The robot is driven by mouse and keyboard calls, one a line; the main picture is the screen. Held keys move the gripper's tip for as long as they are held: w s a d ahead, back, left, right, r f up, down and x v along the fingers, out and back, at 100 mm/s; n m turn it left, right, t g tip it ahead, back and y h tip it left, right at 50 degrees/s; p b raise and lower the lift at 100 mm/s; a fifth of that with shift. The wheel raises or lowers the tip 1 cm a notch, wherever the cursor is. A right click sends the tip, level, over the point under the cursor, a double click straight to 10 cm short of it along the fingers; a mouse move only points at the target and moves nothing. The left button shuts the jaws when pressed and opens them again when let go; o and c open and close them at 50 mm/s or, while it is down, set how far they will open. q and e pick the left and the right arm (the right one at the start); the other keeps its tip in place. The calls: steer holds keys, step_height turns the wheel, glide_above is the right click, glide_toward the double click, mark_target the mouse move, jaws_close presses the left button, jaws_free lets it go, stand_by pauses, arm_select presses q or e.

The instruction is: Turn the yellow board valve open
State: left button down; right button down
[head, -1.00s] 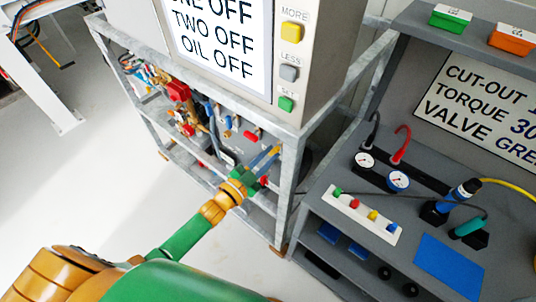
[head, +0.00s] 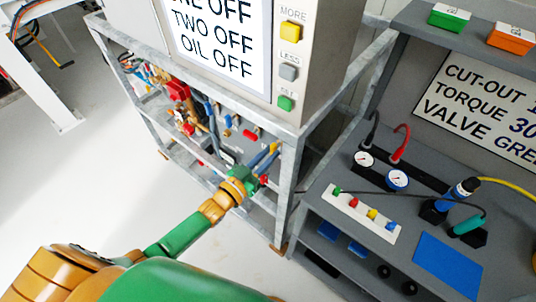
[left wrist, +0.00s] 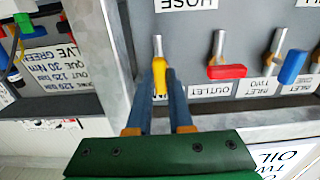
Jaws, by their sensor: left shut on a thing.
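The yellow board valve (left wrist: 159,76) shows in the left wrist view, its handle hanging below a metal stem on the grey board. My left gripper (left wrist: 159,92) is shut on the yellow handle, with one blue finger on each side of it. In the head view, my left gripper (head: 268,158) reaches into the frame at the board, and the handle there is mostly hidden by the fingers. My right gripper is in neither view.
A red valve (left wrist: 227,71) marked OUTLET and a blue valve (left wrist: 292,66) sit to the right on the board. A metal frame post (left wrist: 112,45) stands close on the left. A grey bench (head: 330,255) with gauges is at right in the head view.

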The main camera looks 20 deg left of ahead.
arm_select(q)
steer(key=shift+r, duration=0.2)
steer(key=c, duration=0.8)
jaws_free()
steer(key=v, duration=0.7)
steer(key=shift+f, duration=0.15)
